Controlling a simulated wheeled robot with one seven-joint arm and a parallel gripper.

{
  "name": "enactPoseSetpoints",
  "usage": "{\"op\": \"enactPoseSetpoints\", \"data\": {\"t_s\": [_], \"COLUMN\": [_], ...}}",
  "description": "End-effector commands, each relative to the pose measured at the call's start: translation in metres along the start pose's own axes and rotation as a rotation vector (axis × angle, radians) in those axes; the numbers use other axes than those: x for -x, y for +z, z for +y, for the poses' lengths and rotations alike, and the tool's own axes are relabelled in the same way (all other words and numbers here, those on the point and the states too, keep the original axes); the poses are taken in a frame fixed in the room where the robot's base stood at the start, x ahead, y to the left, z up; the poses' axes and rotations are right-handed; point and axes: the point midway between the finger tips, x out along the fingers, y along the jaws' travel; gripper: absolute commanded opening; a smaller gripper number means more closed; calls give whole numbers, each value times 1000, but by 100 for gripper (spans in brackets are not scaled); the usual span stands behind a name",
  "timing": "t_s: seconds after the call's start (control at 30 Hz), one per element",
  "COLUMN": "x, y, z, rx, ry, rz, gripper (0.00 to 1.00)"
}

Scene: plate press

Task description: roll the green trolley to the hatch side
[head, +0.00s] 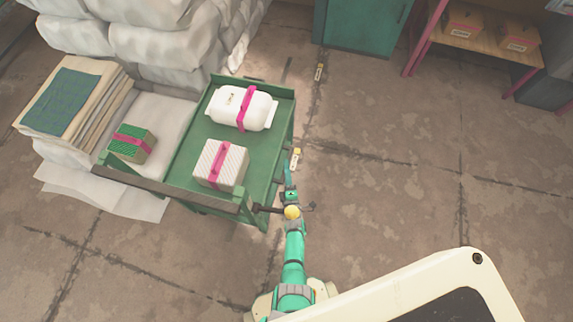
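The green trolley (180,165) stands left of centre in the head view, beside a heap of pale sacks. It carries a white rounded container (228,108) with a pink strap and a pale striped box (211,170) with a pink strap. My teal arm reaches up from the bottom, and my gripper (270,209) is by the trolley's near right corner. A dark part bridges the arm's end and that corner; I cannot tell whether the fingers hold it. A yellow ball (292,212) shows at the arm's end. No hatch can be made out with certainty.
A green cabinet (362,22) and a pink-legged shelf (470,40) stand at the back. The floor (400,170) at right is clear.

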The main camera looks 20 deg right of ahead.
Motion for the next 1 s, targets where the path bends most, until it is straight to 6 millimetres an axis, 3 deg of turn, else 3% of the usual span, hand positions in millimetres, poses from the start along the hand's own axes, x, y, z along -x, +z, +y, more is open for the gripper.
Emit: {"op": "enactPoseSetpoints", "data": {"t_s": [0.2, 0.57, 0.7, 1.0], "x": [-17, -19, -19, -18], "y": [3, 4, 4, 4], "z": [0, 0, 0, 0], "rx": [-1, 0, 0, -1], "ry": [0, -1, -1, 0], "rz": [-5, -8, -6, -3], "gripper": [31, 31, 0, 0]}}
